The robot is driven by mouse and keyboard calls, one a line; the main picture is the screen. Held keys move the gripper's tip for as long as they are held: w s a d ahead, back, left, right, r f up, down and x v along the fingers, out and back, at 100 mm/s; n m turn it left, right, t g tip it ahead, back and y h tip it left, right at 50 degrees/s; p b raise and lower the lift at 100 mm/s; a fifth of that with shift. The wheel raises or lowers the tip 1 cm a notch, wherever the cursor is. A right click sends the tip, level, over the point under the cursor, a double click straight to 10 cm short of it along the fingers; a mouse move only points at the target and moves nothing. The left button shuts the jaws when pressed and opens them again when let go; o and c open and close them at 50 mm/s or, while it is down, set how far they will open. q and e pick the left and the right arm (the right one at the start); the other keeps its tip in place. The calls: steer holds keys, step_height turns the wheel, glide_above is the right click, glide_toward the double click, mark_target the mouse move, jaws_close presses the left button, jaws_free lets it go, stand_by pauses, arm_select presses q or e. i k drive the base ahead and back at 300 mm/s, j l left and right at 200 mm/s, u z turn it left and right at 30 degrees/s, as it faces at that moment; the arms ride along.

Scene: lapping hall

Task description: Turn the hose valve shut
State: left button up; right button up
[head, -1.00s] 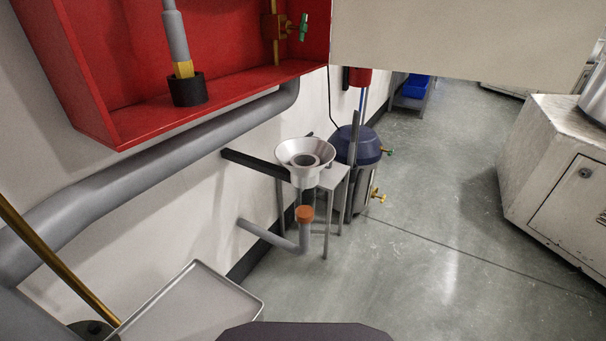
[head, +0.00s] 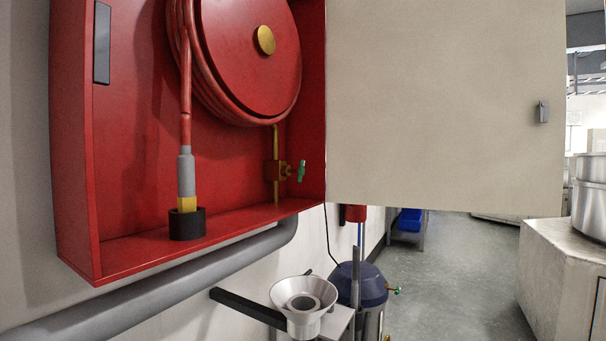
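A red hose reel (head: 245,60) with a brass hub fills the upper part of the cabinet. The hose hangs down at the left to a grey and yellow nozzle (head: 187,180), which stands in a black cup (head: 187,224) on the cabinet floor. Neither gripper is in view.
The pale cabinet door (head: 440,100) stands open to the right. A grey pipe (head: 160,285) runs below the cabinet. A metal funnel (head: 303,295) and a dark-lidded tank (head: 361,285) stand below. A white machine (head: 565,280) stands right, with clear floor (head: 465,260) between.

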mark_target(301, 170)
steer(key=i+l+u, duration=0.55)
steer(key=l+u, duration=0.2)
steer(key=l, duration=0.3)
steer(key=i+l+u, duration=0.15)
steer(key=l+u, duration=0.25)
steer(key=l, duration=0.2)
steer(key=l+u, duration=0.4)
steer(key=l, duration=0.25)
steer(key=l+u, duration=0.4)
steer(key=l, duration=0.3)
